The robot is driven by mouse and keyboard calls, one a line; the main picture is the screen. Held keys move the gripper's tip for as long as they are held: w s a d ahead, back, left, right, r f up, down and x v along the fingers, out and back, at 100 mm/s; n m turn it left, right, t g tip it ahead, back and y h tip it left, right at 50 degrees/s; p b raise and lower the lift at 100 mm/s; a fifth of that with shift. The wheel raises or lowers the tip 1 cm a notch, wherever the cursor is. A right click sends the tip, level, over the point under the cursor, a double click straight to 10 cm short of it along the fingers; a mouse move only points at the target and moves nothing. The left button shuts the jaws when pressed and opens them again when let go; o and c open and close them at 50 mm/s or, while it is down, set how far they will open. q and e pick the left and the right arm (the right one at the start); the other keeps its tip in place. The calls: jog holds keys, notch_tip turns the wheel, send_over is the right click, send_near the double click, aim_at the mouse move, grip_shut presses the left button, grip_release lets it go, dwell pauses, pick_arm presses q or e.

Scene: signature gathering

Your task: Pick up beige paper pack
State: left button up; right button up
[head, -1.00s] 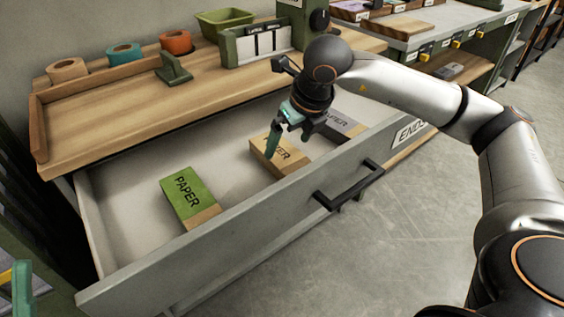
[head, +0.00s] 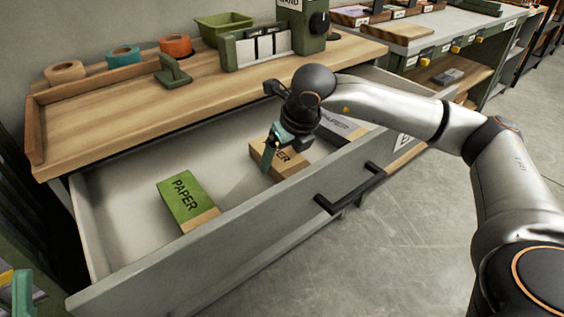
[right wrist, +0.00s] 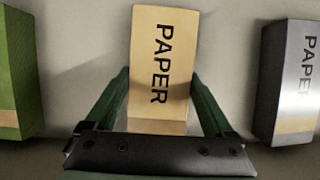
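The beige paper pack (head: 286,164) lies in the open drawer between a green pack and a grey pack. In the right wrist view the beige pack (right wrist: 161,62) shows its PAPER label, with the near end between my fingers. My right gripper (head: 270,158) is over the drawer at the beige pack. In the right wrist view its two green fingers (right wrist: 160,95) are spread on either side of the pack, with a small gap visible; it is open. My left gripper (head: 22,290) shows only in part at the lower left edge, and its state is unclear.
The green paper pack (head: 188,201) lies left of the beige one, the grey pack (head: 338,126) right of it. The drawer front (head: 240,236) with its black handle (head: 350,189) stands nearest. The wooden worktop (head: 120,116) overhangs the drawer's back.

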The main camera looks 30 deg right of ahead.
jog(key=c, duration=0.9)
jog(key=shift+c, duration=0.2)
jog(key=shift+r, duration=0.1)
